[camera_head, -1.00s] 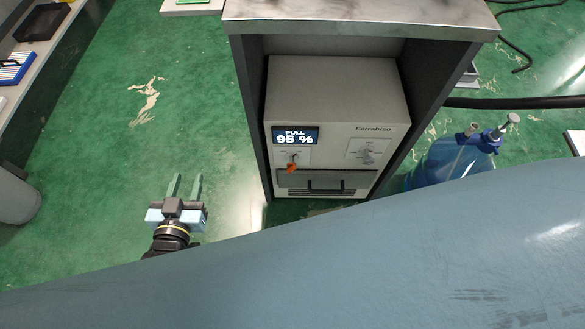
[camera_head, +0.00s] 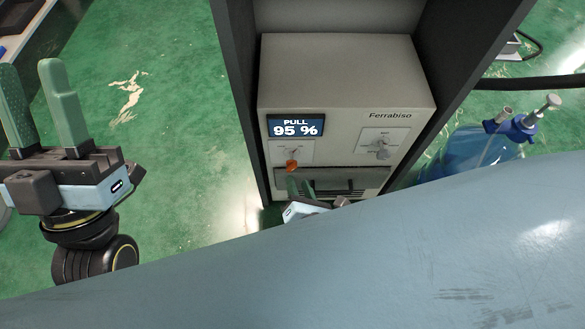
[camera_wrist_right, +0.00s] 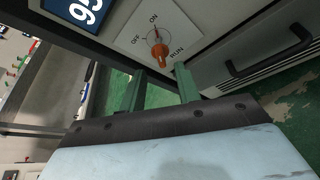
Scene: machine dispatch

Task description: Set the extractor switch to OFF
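The orange switch (camera_head: 291,165) sits on a pale plate below the display of the grey Ferrabiso machine (camera_head: 345,80). In the right wrist view the switch (camera_wrist_right: 160,50) has OFF, ON and RUN labels around it; a thin mark seems to point toward ON, but its exact setting is unclear. My right gripper (camera_head: 299,187) is just below the switch, largely hidden by a blue-grey surface. In the right wrist view its fingers (camera_wrist_right: 160,80) are apart, with the switch just beyond the gap between their tips. My left gripper (camera_head: 40,95) is open and empty at the far left.
The display (camera_head: 296,126) reads PULL 95 %. A second knob (camera_head: 383,150) is on the machine's right side, and a drawer handle (camera_wrist_right: 270,55) lies below the switch. Dark cabinet walls (camera_head: 240,100) flank the machine. A blue bottle (camera_head: 470,152) stands right.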

